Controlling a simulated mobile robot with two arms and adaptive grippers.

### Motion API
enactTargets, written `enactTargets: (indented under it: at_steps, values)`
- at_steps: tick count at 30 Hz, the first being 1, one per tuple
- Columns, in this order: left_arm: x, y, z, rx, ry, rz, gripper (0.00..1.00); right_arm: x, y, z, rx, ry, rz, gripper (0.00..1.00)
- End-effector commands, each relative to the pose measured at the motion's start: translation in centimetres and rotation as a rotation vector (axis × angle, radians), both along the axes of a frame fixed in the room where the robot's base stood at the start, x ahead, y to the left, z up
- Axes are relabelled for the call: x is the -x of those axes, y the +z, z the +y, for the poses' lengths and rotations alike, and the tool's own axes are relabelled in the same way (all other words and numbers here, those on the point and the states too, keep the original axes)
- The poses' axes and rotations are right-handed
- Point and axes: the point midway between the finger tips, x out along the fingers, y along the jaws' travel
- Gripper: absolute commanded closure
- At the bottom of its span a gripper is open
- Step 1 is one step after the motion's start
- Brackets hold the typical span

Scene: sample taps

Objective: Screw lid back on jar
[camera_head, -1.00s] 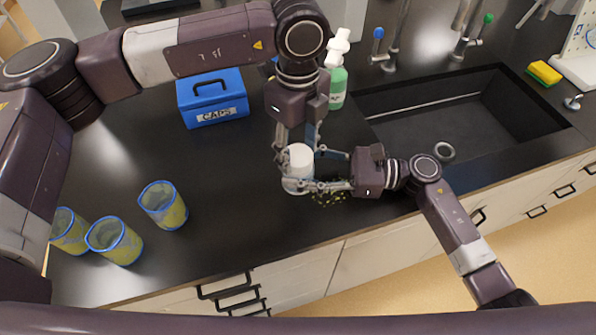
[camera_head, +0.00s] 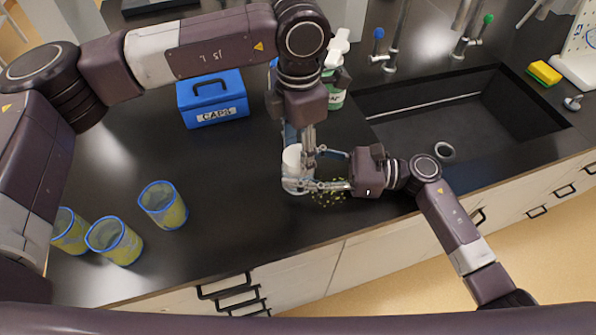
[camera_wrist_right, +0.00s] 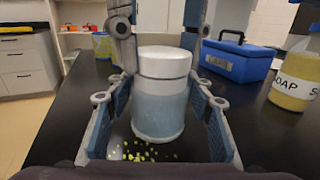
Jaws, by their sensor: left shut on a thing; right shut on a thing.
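The jar (camera_wrist_right: 160,108) is pale blue-grey and stands upright on the black counter. Its white lid (camera_wrist_right: 165,62) sits level on top; a thin seam shows between them, and I cannot tell how tight it is. My right gripper (camera_head: 308,170) is shut on the jar's body, one finger on each side in the right wrist view. My left gripper (camera_head: 300,146) comes down from above, shut on the lid. Its fingers stand at the lid's left and right in the right wrist view and partly hide the lid in the head view.
Small yellow-green bits (camera_wrist_right: 140,152) lie scattered beside the jar. A blue CAPS box (camera_head: 213,100) and a soap bottle (camera_wrist_right: 293,88) stand behind. Several blue-rimmed beakers (camera_head: 163,205) stand at left. The sink (camera_head: 455,115) is at right. The counter between beakers and jar is clear.

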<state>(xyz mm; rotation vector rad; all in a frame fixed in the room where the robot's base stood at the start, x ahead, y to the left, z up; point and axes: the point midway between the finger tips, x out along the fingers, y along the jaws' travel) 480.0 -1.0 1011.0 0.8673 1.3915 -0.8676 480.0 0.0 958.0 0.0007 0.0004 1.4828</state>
Motion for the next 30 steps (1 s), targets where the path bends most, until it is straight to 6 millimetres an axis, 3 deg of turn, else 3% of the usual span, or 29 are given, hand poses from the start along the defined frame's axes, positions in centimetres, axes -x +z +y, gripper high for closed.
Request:
enactTargets:
  at_steps: [30]
  values:
    - [0.01,-0.12,0.03,0.0,-1.955,-0.001,0.85,0.07,-0.02,0.05,0.0,0.002,0.0,1.0]
